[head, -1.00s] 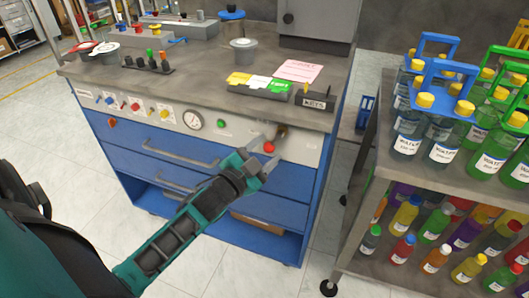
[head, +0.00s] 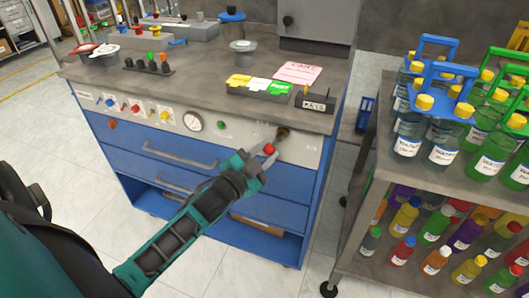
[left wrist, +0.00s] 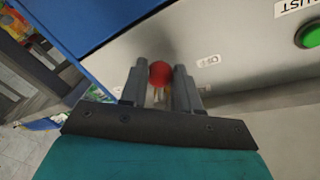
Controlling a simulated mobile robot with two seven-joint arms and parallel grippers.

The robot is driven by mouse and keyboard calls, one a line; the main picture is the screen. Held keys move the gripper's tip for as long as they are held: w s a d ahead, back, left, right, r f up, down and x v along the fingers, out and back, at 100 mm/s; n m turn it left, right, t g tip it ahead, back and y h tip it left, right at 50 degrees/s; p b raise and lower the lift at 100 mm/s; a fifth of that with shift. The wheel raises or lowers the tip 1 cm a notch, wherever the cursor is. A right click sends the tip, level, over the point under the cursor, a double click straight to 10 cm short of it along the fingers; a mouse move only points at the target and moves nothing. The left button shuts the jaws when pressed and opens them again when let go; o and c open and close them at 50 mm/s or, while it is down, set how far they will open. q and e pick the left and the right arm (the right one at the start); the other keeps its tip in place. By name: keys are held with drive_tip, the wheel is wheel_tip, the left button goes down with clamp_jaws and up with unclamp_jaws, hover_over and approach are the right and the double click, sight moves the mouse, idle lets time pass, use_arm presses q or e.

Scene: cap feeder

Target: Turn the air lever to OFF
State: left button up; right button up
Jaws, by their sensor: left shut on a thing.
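The air lever shows as a red knob (head: 269,149) on a short arm from a brass-coloured pivot (head: 283,133) at the right end of the cabinet's front panel. In the left wrist view the red knob (left wrist: 159,73) sits between the fingertips. My left gripper (head: 264,155) is shut on the lever, one finger on each side of it. The lever's shaft is mostly hidden behind the fingers. My right gripper is not in view.
The blue cabinet's front panel (head: 238,132) holds a pressure gauge (head: 193,121), a green button (head: 221,125) and several coloured knobs. A shelf cart (head: 370,215) with bottles stands at the right. Floor is clear between them.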

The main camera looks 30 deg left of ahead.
use_arm(q)
drive_tip(key=m+p, duration=0.1)
drive_tip(key=p, duration=0.1)
drive_tip(key=a+r+m+p, duration=0.1)
drive_tip(key=p, duration=0.1)
drive_tip(key=shift+s+m+g, duration=0.15)
drive_tip(key=shift+m+g, duration=0.25)
drive_tip(key=o, duration=1)
drive_tip(key=shift+o, duration=0.2)
drive_tip(key=shift+s, duration=0.1)
drive_tip(key=s+p, duration=0.1)
drive_tip(key=s, duration=1.1)
drive_tip(key=shift+s+r+p, duration=0.35)
drive_tip(key=shift+r, duration=0.1)
